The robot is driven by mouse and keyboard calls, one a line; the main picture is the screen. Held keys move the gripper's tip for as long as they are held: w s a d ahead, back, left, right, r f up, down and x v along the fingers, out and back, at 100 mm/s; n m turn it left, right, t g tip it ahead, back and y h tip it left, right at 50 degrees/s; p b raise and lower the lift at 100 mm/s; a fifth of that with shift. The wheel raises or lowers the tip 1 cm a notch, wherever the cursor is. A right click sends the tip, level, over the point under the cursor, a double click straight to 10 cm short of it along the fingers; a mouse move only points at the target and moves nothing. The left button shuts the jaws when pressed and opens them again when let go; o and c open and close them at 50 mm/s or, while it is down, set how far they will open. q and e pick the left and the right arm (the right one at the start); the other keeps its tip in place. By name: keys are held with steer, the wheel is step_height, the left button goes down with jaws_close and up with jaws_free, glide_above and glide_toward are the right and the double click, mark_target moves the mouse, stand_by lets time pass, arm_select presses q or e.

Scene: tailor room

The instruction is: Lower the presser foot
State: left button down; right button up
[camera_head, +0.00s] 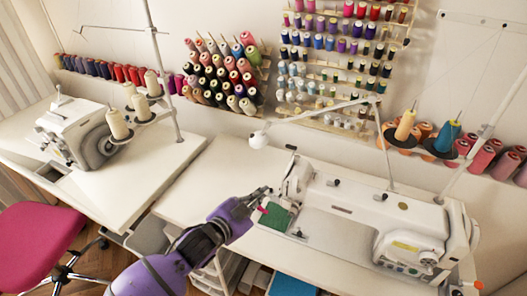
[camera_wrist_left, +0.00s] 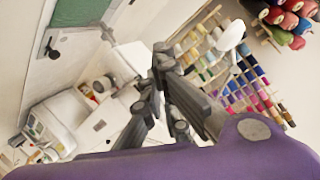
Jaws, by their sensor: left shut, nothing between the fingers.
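The white sewing machine (camera_head: 345,210) stands on the right table, with its needle end at its left. A green piece (camera_head: 275,215) lies below that end, with a small pink part (camera_head: 263,210) beside it. I cannot make out the presser foot or its lever clearly. My left gripper (camera_head: 264,191) is shut and empty, close to the left of the machine's needle end; whether it touches is unclear. In the left wrist view its fingers (camera_wrist_left: 160,65) are together, with a green surface (camera_wrist_left: 80,12) at the top left. My right gripper is out of view.
A second white machine (camera_head: 80,130) stands on the left table (camera_head: 115,200). Thread racks (camera_head: 345,60) cover the wall behind. A pink chair (camera_head: 40,245) is at the lower left. Table space left of the gripper is clear.

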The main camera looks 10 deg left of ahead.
arm_select(q)
steer(key=w+d+r+m+h, duration=0.1)
steer(key=w+r+m+h, duration=0.1)
steer(key=w+r+m, duration=0.9)
steer(key=w+d+f+m+g+b, duration=0.1)
steer(key=w+d+f+m+b, duration=0.1)
steer(key=w+d+f+b, duration=0.2)
steer(key=w+d+b, duration=0.1)
steer(key=w+d, duration=0.1)
steer(key=shift+w, duration=0.3)
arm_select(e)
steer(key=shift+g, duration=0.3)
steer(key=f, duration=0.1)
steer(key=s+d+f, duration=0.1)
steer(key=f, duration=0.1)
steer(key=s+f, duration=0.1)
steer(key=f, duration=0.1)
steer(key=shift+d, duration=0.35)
arm_select(q)
steer(key=shift+f, duration=0.15)
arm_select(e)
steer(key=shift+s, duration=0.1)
